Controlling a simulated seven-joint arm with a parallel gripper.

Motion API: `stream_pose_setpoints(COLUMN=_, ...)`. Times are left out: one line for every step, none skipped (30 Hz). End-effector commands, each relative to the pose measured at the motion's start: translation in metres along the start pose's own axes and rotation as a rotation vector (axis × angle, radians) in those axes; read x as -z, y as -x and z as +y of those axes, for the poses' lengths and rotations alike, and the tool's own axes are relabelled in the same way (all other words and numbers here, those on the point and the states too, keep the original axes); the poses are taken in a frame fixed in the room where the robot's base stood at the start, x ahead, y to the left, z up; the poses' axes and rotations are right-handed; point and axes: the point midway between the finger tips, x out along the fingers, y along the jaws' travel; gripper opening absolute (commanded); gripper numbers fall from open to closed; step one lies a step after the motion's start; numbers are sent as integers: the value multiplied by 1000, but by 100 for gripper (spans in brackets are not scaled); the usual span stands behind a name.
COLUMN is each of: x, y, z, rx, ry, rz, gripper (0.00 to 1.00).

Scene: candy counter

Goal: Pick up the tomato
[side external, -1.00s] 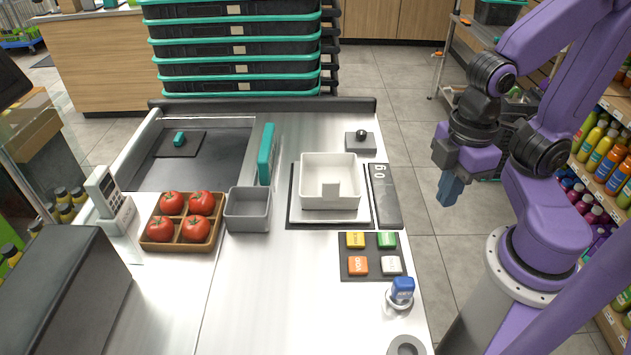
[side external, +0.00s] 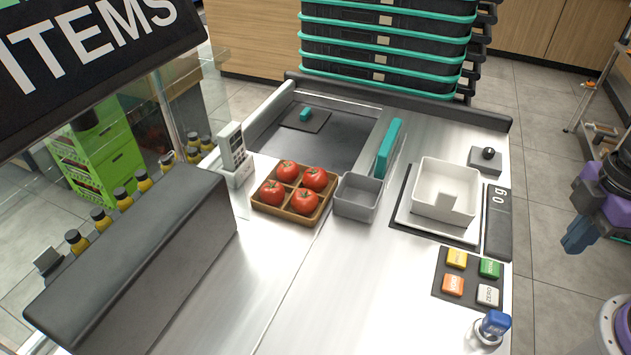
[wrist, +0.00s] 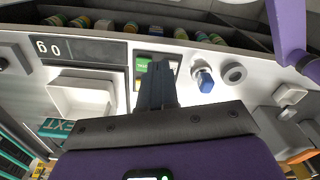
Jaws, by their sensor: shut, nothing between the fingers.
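Several red tomatoes with green tops sit one to a compartment in a divided wooden tray (side external: 327,207) on the metal counter: back left (side external: 288,171), back right (side external: 315,179), front left (side external: 272,193) and front right (side external: 304,202). My gripper (side external: 578,238), with blue fingers, hangs at the right edge of the side view, beyond the counter's right edge and far from the tomatoes. In the wrist view its fingers (wrist: 157,82) are together and empty. No tomato shows clearly in the wrist view.
A grey bin (side external: 358,197) stands right of the tray. A white box (side external: 445,182) sits on a scale reading 0 g. Coloured buttons (side external: 470,277) and a blue-topped stamp-like object (side external: 494,323) lie nearer. A black block (side external: 150,255) is at left. The front counter is clear.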

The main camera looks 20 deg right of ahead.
Motion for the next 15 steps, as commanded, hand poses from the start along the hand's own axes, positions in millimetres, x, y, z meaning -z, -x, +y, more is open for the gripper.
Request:
stream_pose_setpoints(x=0, y=0, z=0, rx=0, ry=0, rz=0, gripper=0)
stream_pose_setpoints(x=0, y=0, z=0, rx=0, ry=0, rz=0, gripper=10)
stream_pose_setpoints(x=0, y=0, z=0, rx=0, ry=0, rz=0, gripper=23)
stream_pose_setpoints(x=0, y=0, z=0, rx=0, ry=0, rz=0, gripper=33)
stream_pose_setpoints(x=0, y=0, z=0, rx=0, ry=0, rz=0, gripper=42)
stream_pose_setpoints(x=0, y=0, z=0, rx=0, ry=0, rz=0, gripper=55)
stream_pose_setpoints(x=0, y=0, z=0, rx=0, ry=0, rz=0, gripper=65)
stream_pose_setpoints(x=0, y=0, z=0, rx=0, ry=0, rz=0, gripper=69)
stream_pose_setpoints(x=0, y=0, z=0, rx=0, ry=0, rz=0, gripper=69)
stream_pose_setpoints(x=0, y=0, z=0, rx=0, ry=0, rz=0, gripper=69)
stream_pose_setpoints(x=0, y=0, z=0, rx=0, ry=0, rz=0, gripper=69)
stream_pose_setpoints(x=0, y=0, z=0, rx=0, ry=0, rz=0, gripper=69)
stream_pose_setpoints(x=0, y=0, z=0, rx=0, ry=0, rz=0, gripper=69)
stream_pose_setpoints(x=0, y=0, z=0, rx=0, ry=0, rz=0, gripper=69)
stream_pose_setpoints(x=0, y=0, z=0, rx=0, ry=0, rz=0, gripper=69)
